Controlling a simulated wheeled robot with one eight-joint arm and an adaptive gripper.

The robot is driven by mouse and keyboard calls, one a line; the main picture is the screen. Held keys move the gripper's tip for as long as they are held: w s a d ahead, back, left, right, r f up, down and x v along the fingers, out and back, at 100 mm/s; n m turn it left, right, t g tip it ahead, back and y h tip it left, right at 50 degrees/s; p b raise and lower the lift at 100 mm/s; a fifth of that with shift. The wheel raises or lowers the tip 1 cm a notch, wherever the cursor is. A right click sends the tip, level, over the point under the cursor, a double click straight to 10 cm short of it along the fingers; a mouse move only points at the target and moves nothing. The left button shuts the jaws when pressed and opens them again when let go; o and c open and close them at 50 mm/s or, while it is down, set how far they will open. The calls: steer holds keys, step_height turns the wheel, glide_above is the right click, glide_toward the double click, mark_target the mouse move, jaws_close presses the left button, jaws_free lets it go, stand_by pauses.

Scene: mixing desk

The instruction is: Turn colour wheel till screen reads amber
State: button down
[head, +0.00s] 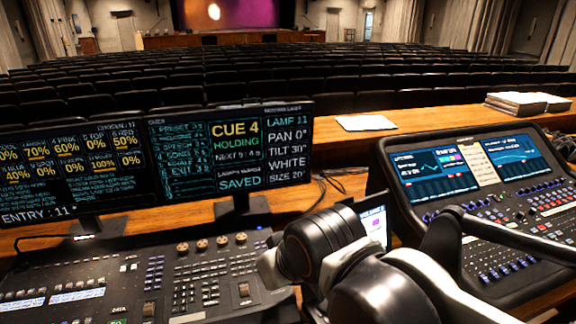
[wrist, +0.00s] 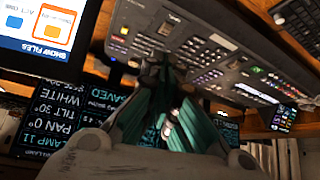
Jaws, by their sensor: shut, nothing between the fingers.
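The right-hand screen (head: 287,145) in the head view reads LAMP 11, PAN 0°, TILT 30°, WHITE, SIZE 20°. The word WHITE also shows upside down on the screen in the wrist view (wrist: 68,97). A row of several bronze round wheels (head: 202,244) sits along the back of the left desk (head: 130,285); I cannot read which is the colour wheel. My gripper (wrist: 166,68) is shut and empty in the wrist view, its fingers pointing toward the desk's control panel (wrist: 205,50). Whether it touches a control is unclear. My arm hides the gripper in the head view.
A second console (head: 480,215) with lit screens stands at the right. A small screen (head: 374,226) is partly behind my arm. Papers (head: 366,123) lie on the wooden counter. The wrist view shows a SHOW FILES screen (wrist: 45,30) close at upper left.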

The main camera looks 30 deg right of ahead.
steer(key=c, duration=1.8)
jaws_free()
steer(key=shift+w, duration=0.1)
steer(key=o, duration=0.4)
steer(key=shift+w+r, duration=0.25)
steer(key=shift+r, duration=0.1)
steer(key=shift+o, duration=0.9)
steer(key=w+r+n+g, duration=0.1)
steer(key=w+r+n, duration=0.2)
steer(key=w, duration=0.4)
steer(key=shift+r+n+g+p, duration=0.35)
steer(key=shift+n+g+p, duration=0.1)
steer(key=shift+n, duration=0.15)
steer(key=n+g+p, duration=0.2)
steer(key=n+g, duration=0.3)
steer(key=n, duration=0.8)
glide_above(222, 240)
step_height(222, 240, down, 8)
step_height(222, 240, down, 14)
steer(key=b, duration=0.4)
steer(key=shift+w+r+b, duration=0.1)
steer(key=shift+r+b, duration=0.05)
steer(key=shift+b, duration=0.2)
